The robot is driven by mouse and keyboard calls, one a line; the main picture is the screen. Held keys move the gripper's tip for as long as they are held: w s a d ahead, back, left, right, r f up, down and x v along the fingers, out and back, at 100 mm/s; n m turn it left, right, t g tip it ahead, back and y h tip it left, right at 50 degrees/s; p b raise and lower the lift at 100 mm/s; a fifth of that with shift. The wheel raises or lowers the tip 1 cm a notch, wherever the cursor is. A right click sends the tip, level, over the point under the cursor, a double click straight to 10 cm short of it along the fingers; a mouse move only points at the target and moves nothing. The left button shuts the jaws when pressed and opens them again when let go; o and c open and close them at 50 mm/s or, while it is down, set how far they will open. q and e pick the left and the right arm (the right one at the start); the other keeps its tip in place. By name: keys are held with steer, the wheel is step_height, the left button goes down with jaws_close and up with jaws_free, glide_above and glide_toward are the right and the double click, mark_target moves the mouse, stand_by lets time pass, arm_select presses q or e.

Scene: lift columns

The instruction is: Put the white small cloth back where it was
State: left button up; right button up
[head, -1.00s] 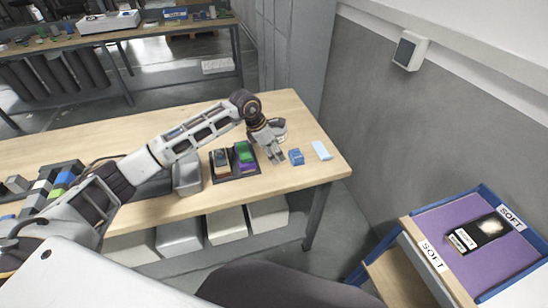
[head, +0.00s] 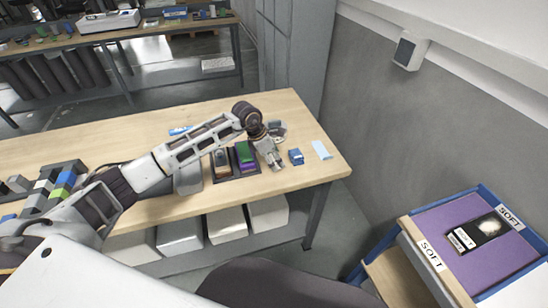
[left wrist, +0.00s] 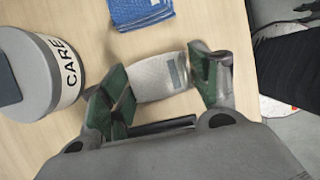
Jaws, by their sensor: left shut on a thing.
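My left gripper (head: 275,165) is low over the right part of the wooden table. In the left wrist view its green-padded fingers (left wrist: 165,88) close on the white small cloth (left wrist: 152,79), a pale roll with a grey patch. I cannot tell whether the cloth touches the table. In the head view the cloth is hardly visible at the fingertips. A dark tray (head: 238,177) with brown, green and purple items is just left of the gripper. A blue folded cloth (head: 296,157) lies just right of it and also shows in the left wrist view (left wrist: 140,12). My right gripper is not in view.
A light blue cloth (head: 321,150) lies near the table's right end. A round container marked CARE (left wrist: 45,78) stands beside the gripper. A blue-rimmed tray with a purple base (head: 435,222) and SOFT labels is at lower right. Bare table shows near the right edge.

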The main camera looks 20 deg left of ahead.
arm_select(q)
steer(key=shift+f, duration=0.15)
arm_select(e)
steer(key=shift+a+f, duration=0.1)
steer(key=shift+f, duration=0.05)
arm_select(q)
steer(key=o, duration=0.9)
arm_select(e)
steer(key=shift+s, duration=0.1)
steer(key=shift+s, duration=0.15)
arm_select(q)
steer(key=shift+r, duration=0.2)
steer(key=b+v, duration=0.1)
steer(key=v, duration=1.1)
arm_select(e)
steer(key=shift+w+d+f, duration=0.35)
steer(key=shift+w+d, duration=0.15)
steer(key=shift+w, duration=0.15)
arm_select(q)
steer(key=shift+a+f, duration=0.1)
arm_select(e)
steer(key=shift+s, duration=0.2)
